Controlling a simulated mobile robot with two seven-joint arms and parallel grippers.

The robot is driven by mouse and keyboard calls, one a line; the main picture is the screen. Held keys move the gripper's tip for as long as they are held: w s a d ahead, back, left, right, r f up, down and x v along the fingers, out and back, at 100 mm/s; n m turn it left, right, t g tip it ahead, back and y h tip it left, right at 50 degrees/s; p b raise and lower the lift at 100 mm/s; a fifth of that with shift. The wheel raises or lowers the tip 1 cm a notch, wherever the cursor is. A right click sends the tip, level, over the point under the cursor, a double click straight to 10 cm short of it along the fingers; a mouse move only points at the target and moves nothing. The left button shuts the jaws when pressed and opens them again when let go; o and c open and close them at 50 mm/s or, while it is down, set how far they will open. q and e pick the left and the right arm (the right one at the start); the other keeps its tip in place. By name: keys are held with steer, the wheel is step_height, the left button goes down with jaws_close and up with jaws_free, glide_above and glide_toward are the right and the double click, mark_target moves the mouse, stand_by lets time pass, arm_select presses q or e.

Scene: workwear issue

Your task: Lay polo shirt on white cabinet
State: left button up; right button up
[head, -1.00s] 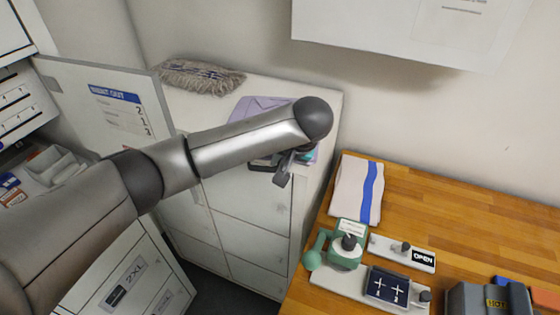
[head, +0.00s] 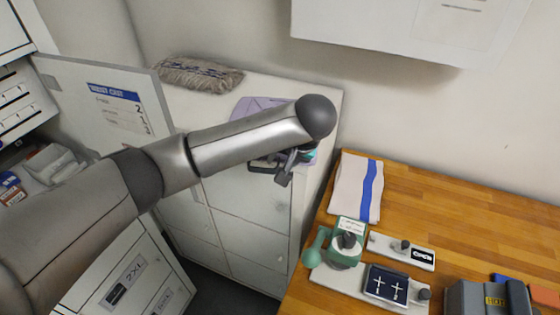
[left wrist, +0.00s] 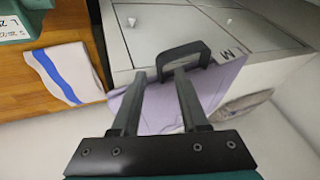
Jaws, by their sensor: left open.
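The polo shirt (head: 255,105) is a folded lilac garment lying on top of the white cabinet (head: 203,110), near its front edge. My left forearm hides much of it in the head view. In the left wrist view the shirt (left wrist: 163,113) shows below and between my fingers, with an "M" at its edge. A dark loop handle (left wrist: 185,52) stands at the shirt's front edge. My left gripper (head: 285,178) is open and empty over the shirt, its fingertips close to the handle; in the left wrist view its two fingers (left wrist: 158,75) are apart. My right gripper is not in view.
A grey-brown fringed textile (head: 200,75) lies at the cabinet's back left. An open door panel (head: 115,100) stands left. A wooden bench (head: 440,215) at right carries a white and blue folded cloth (head: 355,188) and a green device (head: 346,248). A white board hangs above.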

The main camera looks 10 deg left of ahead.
arm_select(q)
steer(key=p+v, duration=0.2)
steer(key=v, duration=0.8)
steer(key=shift+r, duration=0.25)
steer(key=shift+d, duration=0.15)
